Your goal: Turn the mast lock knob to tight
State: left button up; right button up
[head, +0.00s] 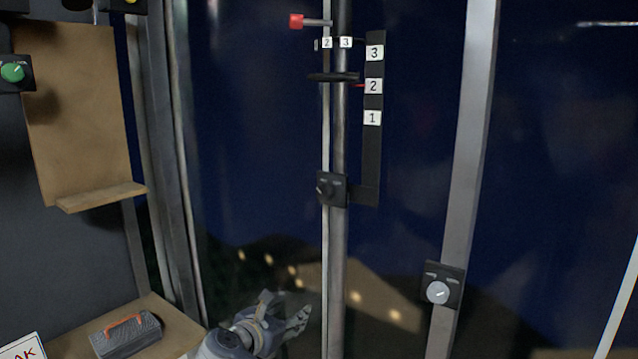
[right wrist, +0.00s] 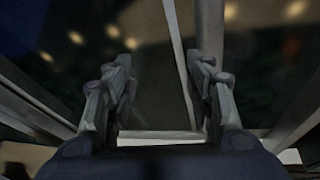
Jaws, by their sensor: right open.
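A dark knob on a small black box (head: 332,189) is fixed to the vertical mast pole (head: 340,240), below the numbered scale; I take it for the mast lock knob. Its label is too small to read. My right gripper (head: 285,309) is low in the head view, below and left of that knob and apart from it. Its fingers are spread and empty, which also shows in the right wrist view (right wrist: 165,92). My left gripper is not in view.
A black scale (head: 373,145) marked 1 to 3 stands beside the mast. A red-tipped lever (head: 296,21) is near the top. A pale knob (head: 437,292) sits on a grey post at the right. A toolbox (head: 125,338) and a green knob (head: 13,72) are at the left.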

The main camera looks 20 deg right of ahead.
jog(key=s+a+r+h+p, duration=0.1)
jog(key=s+r+h, duration=0.2)
jog(key=r, duration=1.5)
jog(key=h+p, duration=0.1)
jog(key=h, duration=0.1)
send_near(322, 192)
jog(key=p+x, duration=0.4)
jog(key=x, duration=0.4)
jog(key=shift+w+d+r, duration=0.1)
jog(key=shift+w+d, duration=0.05)
jog(key=shift+d, duration=0.1)
jog(key=shift+w+d+p, duration=0.3)
jog(key=shift+w+p, duration=0.05)
jog(key=c, duration=1.1)
